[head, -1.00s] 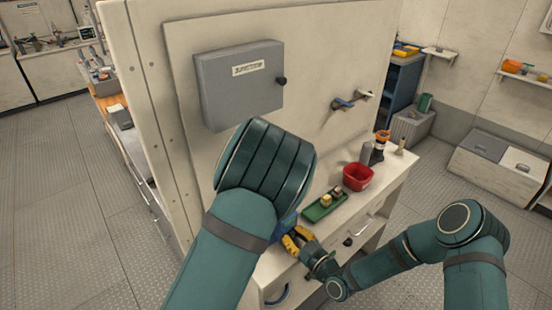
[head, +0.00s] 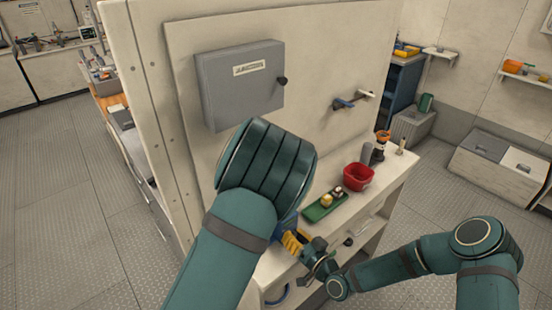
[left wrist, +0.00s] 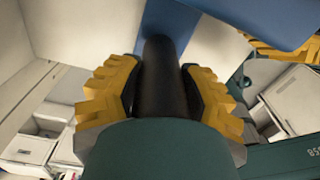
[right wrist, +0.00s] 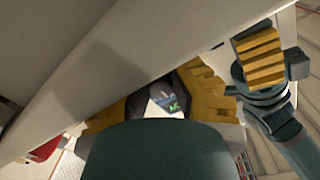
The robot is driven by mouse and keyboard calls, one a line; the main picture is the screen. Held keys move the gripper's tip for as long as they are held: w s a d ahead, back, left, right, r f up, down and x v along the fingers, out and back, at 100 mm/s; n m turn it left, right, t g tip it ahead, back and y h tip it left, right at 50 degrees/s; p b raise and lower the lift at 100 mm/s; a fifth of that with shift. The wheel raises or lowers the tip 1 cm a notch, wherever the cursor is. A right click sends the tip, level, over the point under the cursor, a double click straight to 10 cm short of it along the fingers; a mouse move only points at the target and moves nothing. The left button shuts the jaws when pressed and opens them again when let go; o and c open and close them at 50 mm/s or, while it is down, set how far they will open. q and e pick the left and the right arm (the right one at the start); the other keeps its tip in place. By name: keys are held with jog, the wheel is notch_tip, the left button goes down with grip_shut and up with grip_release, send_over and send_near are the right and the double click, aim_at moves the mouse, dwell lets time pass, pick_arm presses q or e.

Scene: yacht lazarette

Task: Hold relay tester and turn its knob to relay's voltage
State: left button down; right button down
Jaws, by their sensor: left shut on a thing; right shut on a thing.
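The blue relay tester (head: 287,224) is mostly hidden behind my left arm in the head view. The left wrist view shows part of its blue body (left wrist: 250,20) and its dark round handle (left wrist: 160,55). My left gripper (left wrist: 160,80) is shut around that handle. My right gripper (head: 297,242) is against the tester's near side, shut on a part of it; the right wrist view also shows the gripper (right wrist: 165,98). The knob and its scale are hidden, so its setting cannot be read. Small cubes (head: 327,200), possibly relays, sit on the green tray (head: 317,214).
A red bin (head: 358,177), a grey cylinder (head: 366,153) and an orange-topped bottle (head: 381,145) stand behind the tray on the counter.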

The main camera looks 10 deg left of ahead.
pick_arm(q)
jog(key=shift+s+d, duration=0.2)
jog(key=shift+s, duration=0.15)
pick_arm(e)
jog(key=shift+w+d+r+m, duration=0.15)
jog(key=shift+w+d+m, duration=0.05)
jog(key=shift+m, duration=0.2)
jog(key=c, duration=0.8)
grip_release()
jog(key=shift+c, duration=0.2)
jog(key=shift+s, duration=0.1)
jog(key=shift+s+d, duration=0.1)
jog(key=shift+s, duration=0.05)
pick_arm(q)
jog(key=shift+w, duration=0.1)
pick_arm(e)
jog(key=v, duration=1)
jog(key=shift+d+f, duration=0.25)
jog(key=shift+d, duration=0.15)
